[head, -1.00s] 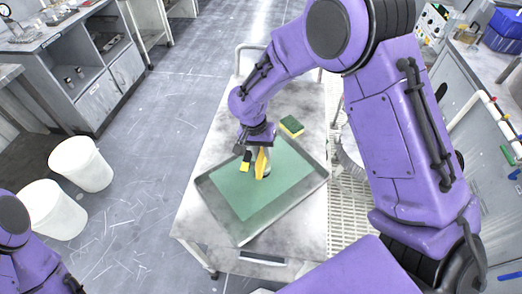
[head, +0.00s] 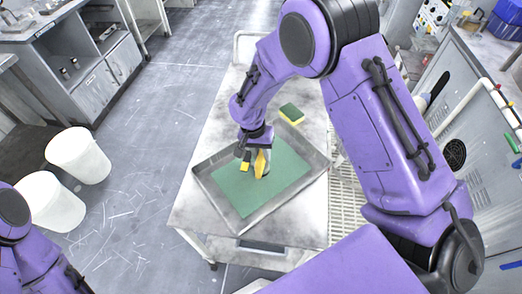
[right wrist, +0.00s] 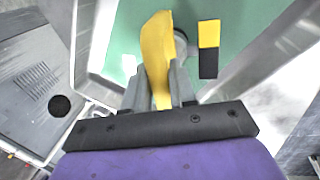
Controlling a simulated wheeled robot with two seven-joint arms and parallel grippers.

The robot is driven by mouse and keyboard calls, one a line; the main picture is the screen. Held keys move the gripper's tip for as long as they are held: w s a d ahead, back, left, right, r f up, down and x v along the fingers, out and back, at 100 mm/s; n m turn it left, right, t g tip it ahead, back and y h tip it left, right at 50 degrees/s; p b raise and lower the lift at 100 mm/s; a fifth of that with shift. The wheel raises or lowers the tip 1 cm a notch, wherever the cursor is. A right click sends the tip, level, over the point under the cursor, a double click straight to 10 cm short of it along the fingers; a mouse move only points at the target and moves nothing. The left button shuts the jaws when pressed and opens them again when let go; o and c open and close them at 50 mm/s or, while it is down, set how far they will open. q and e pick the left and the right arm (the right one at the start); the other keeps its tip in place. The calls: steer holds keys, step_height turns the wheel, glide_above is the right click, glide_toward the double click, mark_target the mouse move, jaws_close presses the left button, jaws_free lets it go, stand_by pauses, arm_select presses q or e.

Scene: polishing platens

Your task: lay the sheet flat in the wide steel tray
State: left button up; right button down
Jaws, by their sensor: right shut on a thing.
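The wide steel tray (head: 202,185) lies on a light table in the head view. A flat green sheet (head: 240,198) covers most of its floor; its edges look level and inside the rim. My right gripper (head: 257,168) is low over the middle of the sheet. In the right wrist view my right gripper (right wrist: 160,78) is shut on a yellow curved piece (right wrist: 157,38). I cannot tell whether the piece touches the sheet. A yellow and black block (right wrist: 208,48) and a grey rounded thing are beside it. My left gripper is out of view.
A green and yellow sponge (head: 291,114) lies on the table (head: 300,222) beyond the tray. Two white bins (head: 78,157) stand on the floor at left. A grey cabinet (head: 465,150) stands at right. The table has bare room in front of the tray.

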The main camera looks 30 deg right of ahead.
steer(key=shift+f, duration=0.15)
stand_by(0.6)
steer(key=c, duration=0.8)
jaws_free()
steer(key=shift+c, duration=0.2)
steer(key=shift+s+f, duration=0.1)
